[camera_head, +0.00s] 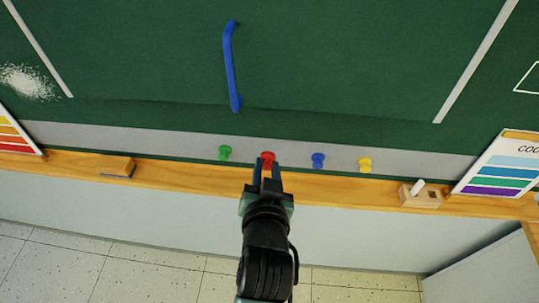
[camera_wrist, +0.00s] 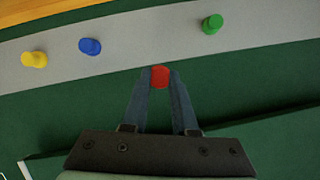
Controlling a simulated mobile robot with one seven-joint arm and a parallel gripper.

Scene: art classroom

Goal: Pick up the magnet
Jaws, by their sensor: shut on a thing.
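The red magnet (camera_head: 267,158) is in a row with other magnets on the grey strip along the bottom of the green board. My gripper (camera_head: 267,170) reaches up to it from below in the head view. In the wrist view my gripper (camera_wrist: 160,82) has its two fingers on either side of the red magnet (camera_wrist: 160,77), shut on it. The fingertips hide part of the magnet's sides. I cannot tell whether the magnet still touches the strip.
Green (camera_head: 225,153), blue (camera_head: 318,160) and yellow (camera_head: 365,165) magnets sit beside it on the grey strip (camera_head: 420,159). A wooden ledge (camera_head: 190,175) below holds an eraser (camera_head: 117,166) and a chalk holder (camera_head: 421,195). A blue handle (camera_head: 231,70) is above.

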